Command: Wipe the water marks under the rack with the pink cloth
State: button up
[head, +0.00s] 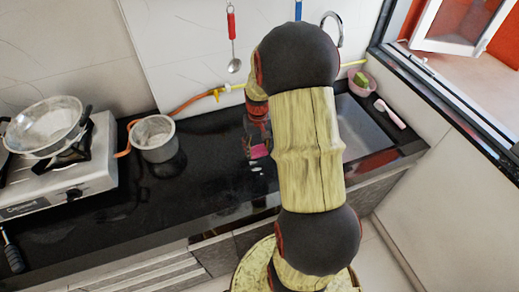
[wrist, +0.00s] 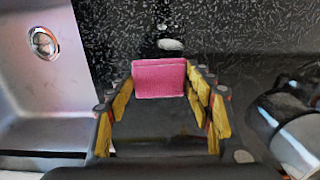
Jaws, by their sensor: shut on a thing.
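The pink cloth (wrist: 159,78) is between the two yellow fingers of my gripper (wrist: 158,92), which is shut on it. In the head view a small part of the cloth (head: 259,151) shows low over the black counter, left of my arm. Pale water marks (wrist: 171,44) lie on the counter just beyond the cloth in the wrist view. They also show in the head view as small whitish spots (head: 256,168) close to the cloth. I cannot tell whether the cloth touches the counter. My arm hides most of the gripper in the head view. No rack is clearly visible.
A metal pot (head: 155,140) stands left on the counter (head: 200,185), beside a gas stove (head: 65,170) with a pan. A ladle (head: 233,45) hangs on the wall.

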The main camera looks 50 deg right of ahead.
notch_tip(320, 180, up, 2)
jog(key=shift+w+d+r+p, duration=0.1)
jog(key=shift+d+p, duration=0.05)
jog(key=shift+p, duration=0.5)
jog(key=shift+w, duration=0.1)
